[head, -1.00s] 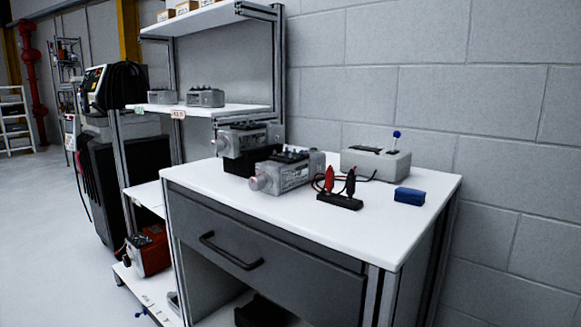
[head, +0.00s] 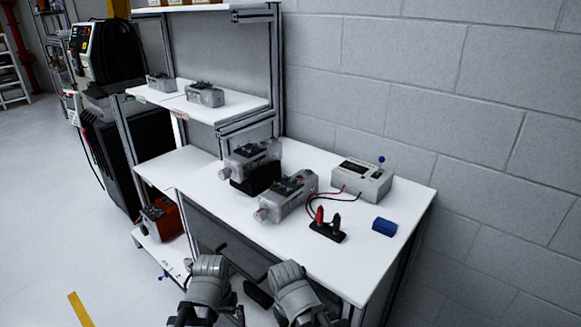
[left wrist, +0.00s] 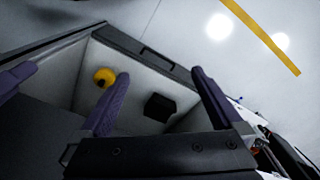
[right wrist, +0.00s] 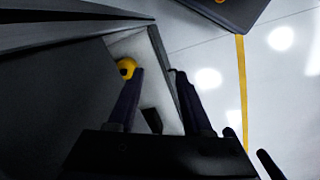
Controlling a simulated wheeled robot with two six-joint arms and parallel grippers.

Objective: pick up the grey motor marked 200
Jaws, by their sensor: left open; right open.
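Two grey motors stand on the white bench: the front one (head: 287,196) and one behind it at the left (head: 252,158), with a black block at its base. Two more grey motors sit on the middle shelf, at the left (head: 160,82) and at the right (head: 205,95). I cannot read a 200 on any of them. My left gripper (left wrist: 158,76) and right gripper (right wrist: 158,72) are open with nothing between their fingers. In the head view both are low, at the bench's near side, apart from the motors.
A grey box with a blue-knobbed lever (head: 362,180), a black block with red and black plugs (head: 327,231) and a blue block (head: 384,227) are on the bench. Both wrist views show a compartment with a yellow ring (left wrist: 104,77); the left shows a black box (left wrist: 160,107) there.

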